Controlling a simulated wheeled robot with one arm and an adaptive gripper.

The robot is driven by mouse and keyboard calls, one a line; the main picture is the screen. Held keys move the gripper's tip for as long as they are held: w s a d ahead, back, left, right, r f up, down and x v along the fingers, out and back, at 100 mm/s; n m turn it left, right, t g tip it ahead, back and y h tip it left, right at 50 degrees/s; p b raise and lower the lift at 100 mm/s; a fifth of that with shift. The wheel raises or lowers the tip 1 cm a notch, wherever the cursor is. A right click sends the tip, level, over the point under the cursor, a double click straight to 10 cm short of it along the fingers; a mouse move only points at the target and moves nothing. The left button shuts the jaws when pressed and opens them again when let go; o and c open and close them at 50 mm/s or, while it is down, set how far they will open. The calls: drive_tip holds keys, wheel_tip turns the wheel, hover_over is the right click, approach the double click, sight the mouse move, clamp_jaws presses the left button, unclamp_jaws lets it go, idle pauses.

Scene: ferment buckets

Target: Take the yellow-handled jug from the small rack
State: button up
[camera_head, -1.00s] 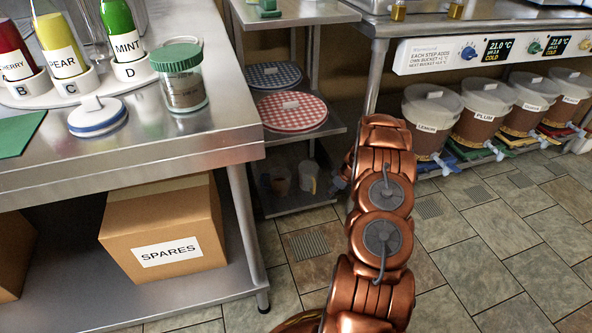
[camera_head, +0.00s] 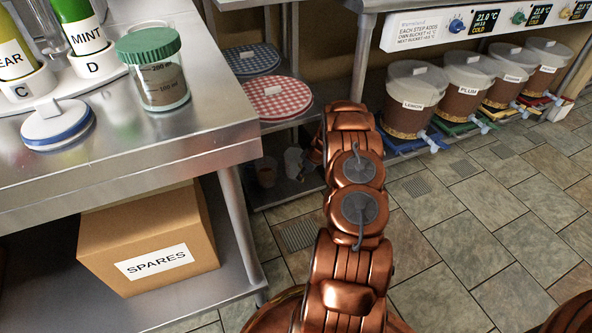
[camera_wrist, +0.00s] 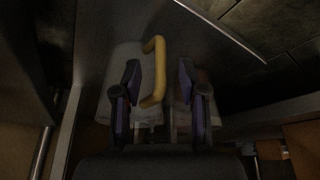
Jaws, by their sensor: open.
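The yellow handle (camera_wrist: 155,70) of the jug shows in the wrist view, a bent loop on the right side of a pale jug body (camera_wrist: 118,62). My gripper (camera_wrist: 160,75) is open. Its two dark fingers stand on either side of the handle, the left one in front of the pale body. I cannot tell whether either finger touches the jug. In the head view a pale jug (camera_head: 293,162) stands on the low shelf of the small rack (camera_head: 262,211), right beside the end of my arm. My fingers are not clear there.
A brownish vessel (camera_head: 266,172) stands left of the pale jug. Checked-cloth lids (camera_head: 279,101) lie on the shelf above. A steel bench (camera_head: 205,140) with a SPARES box (camera_head: 150,240) is at the left. Labelled buckets (camera_head: 410,100) line the right. Tiled floor is open at the right.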

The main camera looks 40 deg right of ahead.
drive_tip(key=shift+x, duration=1.2)
drive_tip(key=shift+s, duration=0.15)
clamp_jaws()
